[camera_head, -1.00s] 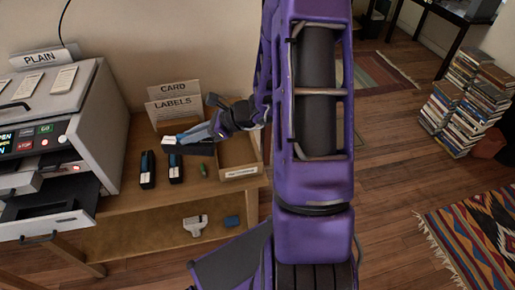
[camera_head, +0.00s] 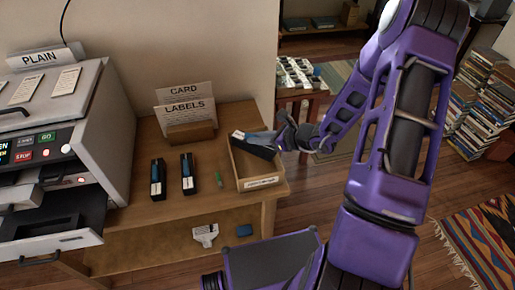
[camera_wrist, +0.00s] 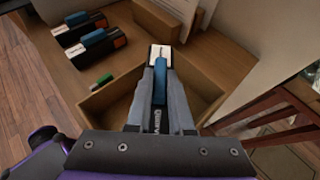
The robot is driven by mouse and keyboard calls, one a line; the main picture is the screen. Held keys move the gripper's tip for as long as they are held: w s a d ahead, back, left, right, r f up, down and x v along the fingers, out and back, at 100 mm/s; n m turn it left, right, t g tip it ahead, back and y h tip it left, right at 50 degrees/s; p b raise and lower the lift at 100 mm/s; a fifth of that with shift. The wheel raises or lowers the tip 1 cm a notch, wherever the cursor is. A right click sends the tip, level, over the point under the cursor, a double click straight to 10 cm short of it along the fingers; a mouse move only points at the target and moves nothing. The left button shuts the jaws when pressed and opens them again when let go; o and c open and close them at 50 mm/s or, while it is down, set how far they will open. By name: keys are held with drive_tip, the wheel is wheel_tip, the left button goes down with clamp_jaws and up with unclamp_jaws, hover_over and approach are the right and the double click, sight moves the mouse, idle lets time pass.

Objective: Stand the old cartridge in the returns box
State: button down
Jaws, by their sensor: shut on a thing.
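My gripper (camera_head: 268,138) is shut on a black cartridge (camera_head: 253,149) with a blue grip and a white end label. In the wrist view the cartridge (camera_wrist: 160,56) points away between my fingers (camera_wrist: 160,105). It lies lengthwise rather than upright, over the open brown returns box (camera_head: 262,184). The box (camera_wrist: 108,101) shows below and around the cartridge in the wrist view. I cannot tell whether the cartridge touches the box wall. The box has a white label on its front, too small to read.
The printer (camera_head: 75,120) is at left. Card and labels holders (camera_head: 190,132) stand behind. A shelf below holds a white tool (camera_head: 205,235) and blue block (camera_head: 245,231).

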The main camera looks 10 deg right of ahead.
sight(257, 146)
drive_tip(key=shift+f, duration=1.8)
drive_tip(key=shift+f+b, duration=0.1)
drive_tip(key=shift+b, duration=0.25)
drive_tip(key=shift+f+b, duration=0.5)
drive_tip(key=shift+b, duration=0.05)
drive_tip(key=c, duration=0.8)
unclamp_jaws()
